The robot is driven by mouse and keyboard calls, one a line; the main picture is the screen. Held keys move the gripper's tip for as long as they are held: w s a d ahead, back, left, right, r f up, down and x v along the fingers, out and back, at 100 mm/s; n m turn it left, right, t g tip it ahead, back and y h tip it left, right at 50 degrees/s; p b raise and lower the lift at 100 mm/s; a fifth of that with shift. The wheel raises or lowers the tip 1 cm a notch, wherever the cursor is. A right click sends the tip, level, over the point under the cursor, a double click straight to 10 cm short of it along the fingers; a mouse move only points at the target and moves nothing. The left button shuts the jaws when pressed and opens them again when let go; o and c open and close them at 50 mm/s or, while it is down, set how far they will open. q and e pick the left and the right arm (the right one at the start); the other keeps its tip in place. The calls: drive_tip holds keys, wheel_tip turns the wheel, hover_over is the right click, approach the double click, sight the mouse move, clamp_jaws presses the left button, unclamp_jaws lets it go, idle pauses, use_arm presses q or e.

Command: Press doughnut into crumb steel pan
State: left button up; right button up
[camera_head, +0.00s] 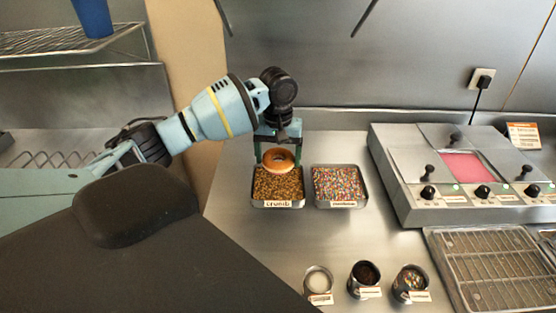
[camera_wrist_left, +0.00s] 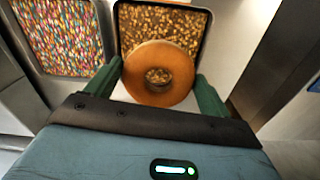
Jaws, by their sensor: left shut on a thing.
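A steel pan of brown crumbs (camera_head: 277,187), labelled "crumb", sits on the steel counter and also shows in the left wrist view (camera_wrist_left: 160,30). My left gripper (camera_head: 279,156) is shut on a plain golden-brown doughnut (camera_head: 280,158), with its green fingers on either side of it. The doughnut (camera_wrist_left: 158,73) covers the near part of the pan in the wrist view, and crumbs show through its hole. In the head view it is over the pan's back part. I cannot tell whether it touches the crumbs. My right gripper is out of view.
A pan of multicoloured sprinkles (camera_head: 340,184) stands close on the right. A glaze unit with a pink window (camera_head: 464,167) and a wire rack (camera_head: 490,262) are further right. Three small cups (camera_head: 365,275) stand at the front. Bare counter lies between.

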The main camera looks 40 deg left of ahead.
use_arm(q)
drive_tip(key=shift+r, duration=1.15)
